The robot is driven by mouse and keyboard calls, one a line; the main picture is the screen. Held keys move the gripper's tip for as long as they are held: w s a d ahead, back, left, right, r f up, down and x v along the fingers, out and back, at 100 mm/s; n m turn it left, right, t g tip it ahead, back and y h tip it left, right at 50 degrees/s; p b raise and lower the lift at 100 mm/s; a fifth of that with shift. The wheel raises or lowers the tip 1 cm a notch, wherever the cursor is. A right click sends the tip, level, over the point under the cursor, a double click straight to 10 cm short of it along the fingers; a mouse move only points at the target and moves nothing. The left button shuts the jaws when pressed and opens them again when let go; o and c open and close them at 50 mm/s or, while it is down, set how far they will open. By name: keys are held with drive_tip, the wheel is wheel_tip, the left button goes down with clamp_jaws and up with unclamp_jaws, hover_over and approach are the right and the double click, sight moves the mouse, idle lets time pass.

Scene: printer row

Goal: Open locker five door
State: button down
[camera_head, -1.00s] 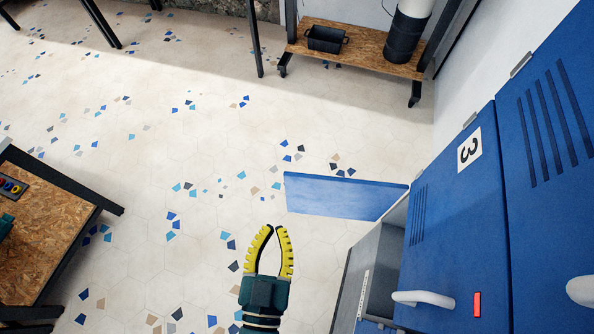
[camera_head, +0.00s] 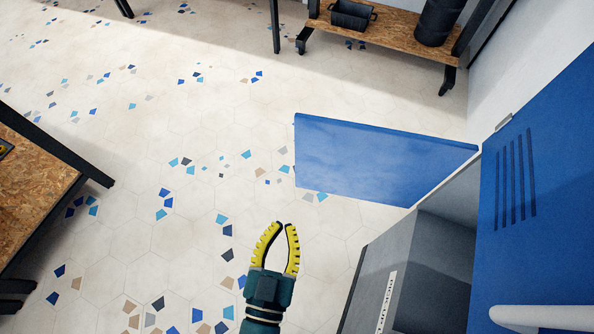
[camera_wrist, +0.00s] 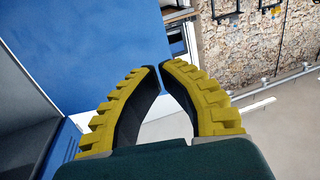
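A blue locker door (camera_head: 385,165) stands swung open in the head view, jutting left from the locker opening. No number shows on it. Its face also fills the upper left of the wrist view (camera_wrist: 85,45). My gripper (camera_head: 284,225) is left of the compartment and nearer than the open door. Its yellow ribbed fingers are empty, with a narrow gap between the tips, which also shows in the wrist view (camera_wrist: 160,68).
A shut blue locker door (camera_head: 540,200) with slots and a white handle (camera_head: 545,318) is at the right. A wooden workbench (camera_head: 30,185) stands at left. A wheeled shelf (camera_head: 395,45) with a black bin (camera_head: 352,15) is at the back. Open floor lies between.

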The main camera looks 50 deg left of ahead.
sight(299, 158)
drive_tip(key=p+x, duration=0.6)
drive_tip(key=x, duration=0.8)
drive_tip(key=shift+s+r, duration=0.1)
